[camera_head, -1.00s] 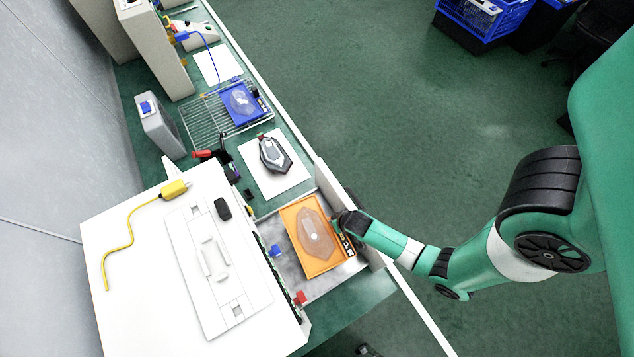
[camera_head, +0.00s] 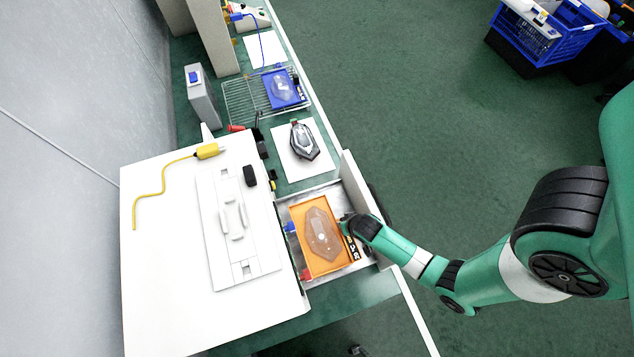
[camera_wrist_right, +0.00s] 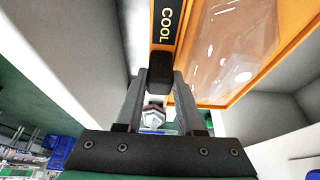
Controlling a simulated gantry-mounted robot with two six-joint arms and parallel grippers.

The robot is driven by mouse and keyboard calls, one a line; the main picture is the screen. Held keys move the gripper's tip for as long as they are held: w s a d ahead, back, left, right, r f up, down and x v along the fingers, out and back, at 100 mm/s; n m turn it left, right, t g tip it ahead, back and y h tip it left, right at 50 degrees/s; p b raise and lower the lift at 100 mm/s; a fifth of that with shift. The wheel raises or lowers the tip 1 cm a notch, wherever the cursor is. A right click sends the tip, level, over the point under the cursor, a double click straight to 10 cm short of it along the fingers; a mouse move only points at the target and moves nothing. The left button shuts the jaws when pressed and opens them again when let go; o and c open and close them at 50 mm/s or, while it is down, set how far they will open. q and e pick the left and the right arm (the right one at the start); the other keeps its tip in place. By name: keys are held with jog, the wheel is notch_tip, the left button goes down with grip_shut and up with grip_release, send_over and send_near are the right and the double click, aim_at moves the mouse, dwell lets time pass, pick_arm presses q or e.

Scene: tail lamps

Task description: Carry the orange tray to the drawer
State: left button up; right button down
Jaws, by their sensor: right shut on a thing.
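The orange tray (camera_head: 300,214) holds a clear faceted lens cover (camera_head: 322,236). It is inside the open grey-floored drawer (camera_head: 328,190), between the white cabinet and the drawer's outer wall. I cannot tell whether it rests on the drawer floor. My right gripper (camera_head: 347,224) is at the tray's right edge. In the right wrist view, its fingers (camera_wrist_right: 157,82) are shut on a black grip at the tray's edge, beside the "COOL" label (camera_wrist_right: 166,22); the tray (camera_wrist_right: 188,45) fills the upper part. My left gripper is not in view.
A white cabinet top (camera_head: 160,270) with a yellow cable (camera_head: 162,180) lies left of the drawer. Small blue (camera_head: 290,227) and red (camera_head: 305,274) parts are beside the tray. Behind are a dark lamp (camera_head: 304,142) on white paper and a blue tray (camera_head: 283,88) on a wire rack.

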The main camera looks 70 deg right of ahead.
notch_tip(320, 180, down, 6)
jog(key=b, duration=0.5)
jog(key=shift+r+b, duration=0.2)
jog(key=shift+b, duration=0.1)
jog(key=shift+f+b, duration=0.3)
jog(key=shift+f, duration=0.1)
jog(key=shift+f+b, duration=0.7)
jog(key=shift+f, duration=1.05)
jog(key=shift+f, duration=0.25)
jog(key=c, duration=0.5)
grip_release()
jog(key=shift+r, duration=0.1)
